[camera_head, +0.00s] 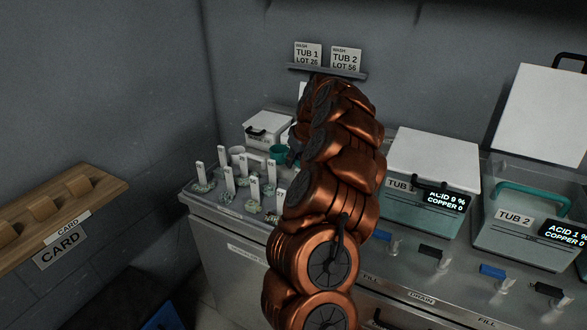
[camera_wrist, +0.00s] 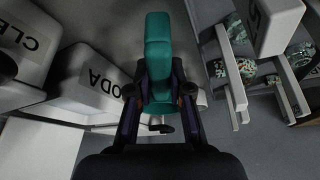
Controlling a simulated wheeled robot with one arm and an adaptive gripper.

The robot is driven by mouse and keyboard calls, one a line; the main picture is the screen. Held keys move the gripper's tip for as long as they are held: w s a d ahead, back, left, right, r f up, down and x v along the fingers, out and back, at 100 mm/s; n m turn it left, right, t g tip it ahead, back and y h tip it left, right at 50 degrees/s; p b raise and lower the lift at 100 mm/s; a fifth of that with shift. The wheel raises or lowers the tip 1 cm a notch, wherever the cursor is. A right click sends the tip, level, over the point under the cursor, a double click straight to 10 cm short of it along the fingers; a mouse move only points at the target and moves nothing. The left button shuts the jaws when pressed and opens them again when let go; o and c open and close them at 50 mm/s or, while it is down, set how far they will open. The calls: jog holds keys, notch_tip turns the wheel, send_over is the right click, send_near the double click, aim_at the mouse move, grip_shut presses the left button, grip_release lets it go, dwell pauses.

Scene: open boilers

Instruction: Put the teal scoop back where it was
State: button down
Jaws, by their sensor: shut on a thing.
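The teal scoop (camera_wrist: 158,50) is held in my gripper (camera_wrist: 160,92) in the wrist view. Its long teal handle runs up the picture between the two dark fingers, which are shut on it. In the head view my gripper (camera_head: 292,157) is mostly hidden behind my copper arm, over the back of the counter. A rounded teal shape (camera_head: 277,151) shows just left of it; I cannot tell whether it is part of the scoop.
White tags (camera_head: 254,188) with small speckled pieces stand on the counter's left end. A lidded white box (camera_head: 267,129) is behind. A box marked "ODA" (camera_wrist: 95,85) is close left of my gripper.

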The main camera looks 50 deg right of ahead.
notch_tip(320, 180, down, 4)
jog(key=shift+r+p, duration=0.15)
jog(key=shift+p, duration=0.5)
jog(key=shift+f, duration=0.2)
jog(key=shift+f+b, duration=0.2)
jog(key=shift+b, duration=0.1)
jog(key=c, duration=1.1)
grip_release()
jog(key=shift+r, duration=0.1)
